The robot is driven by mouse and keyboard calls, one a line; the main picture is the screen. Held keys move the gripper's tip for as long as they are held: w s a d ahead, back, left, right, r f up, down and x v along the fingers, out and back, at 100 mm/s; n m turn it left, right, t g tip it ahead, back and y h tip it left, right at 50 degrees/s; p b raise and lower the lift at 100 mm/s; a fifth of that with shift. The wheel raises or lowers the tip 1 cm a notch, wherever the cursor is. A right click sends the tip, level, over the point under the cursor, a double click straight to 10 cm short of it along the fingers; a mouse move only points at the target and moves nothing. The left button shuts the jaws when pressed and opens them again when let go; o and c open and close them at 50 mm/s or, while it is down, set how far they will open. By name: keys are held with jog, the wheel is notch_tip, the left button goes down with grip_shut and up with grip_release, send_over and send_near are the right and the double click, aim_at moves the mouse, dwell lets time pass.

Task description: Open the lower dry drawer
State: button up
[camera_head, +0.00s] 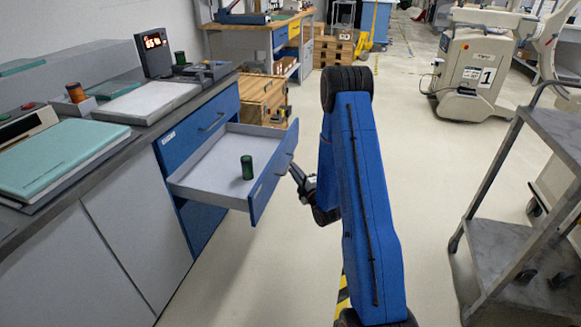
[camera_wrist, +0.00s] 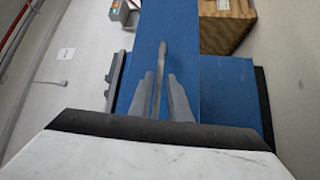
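The pulled-out drawer (camera_head: 215,165) has a grey tray and blue front, and it extends from the counter cabinet. A dark green cylinder (camera_head: 247,167) stands upright inside it. Directly above is a shut blue drawer (camera_head: 195,135) with a handle. My gripper (camera_head: 297,175) is low beside the open drawer's front, at its outer side. In the wrist view my gripper (camera_wrist: 160,76) has its two grey fingers apart, on either side of a grey bar handle (camera_wrist: 163,50) against the blue drawer front (camera_wrist: 185,50). Narrow gaps show beside the bar; contact is not clear.
A grey metal cart (camera_head: 500,240) stands at right. Wooden crates (camera_head: 262,97) stand behind the drawer. The counter (camera_head: 140,120) carries a teal book, trays and a lit display. The floor between the drawer and cart is free apart from my arm.

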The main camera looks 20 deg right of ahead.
jog(key=s+f, duration=0.1)
jog(key=s, duration=1.1)
jog(key=shift+s+d+f, duration=0.3)
jog(key=shift+s+f, duration=0.05)
jog(key=shift+f, duration=0.05)
jog(key=w+a+r+m+g, duration=0.2)
jog(key=w+a+r+g, duration=0.15)
jog(key=r, duration=0.45)
jog(key=s+a+r+m+g+h, duration=0.25)
jog(key=s+r+m+g, duration=0.3)
jog(key=r, duration=0.35)
jog(key=s+a+r+m+g, duration=0.2)
jog(key=s+a+r+m, duration=0.1)
jog(key=s, duration=0.8)
jog(key=s+a+r+m+g+y, duration=0.1)
jog(key=s+a+r+m+g, duration=0.1)
jog(key=s, duration=0.9)
jog(key=s+a+r+m+g, duration=0.1)
jog(key=s+a+r+m, duration=0.3)
jog(key=s, duration=0.8)
jog(key=shift+a+r+g, duration=0.4)
jog(key=shift+a+r, duration=0.3)
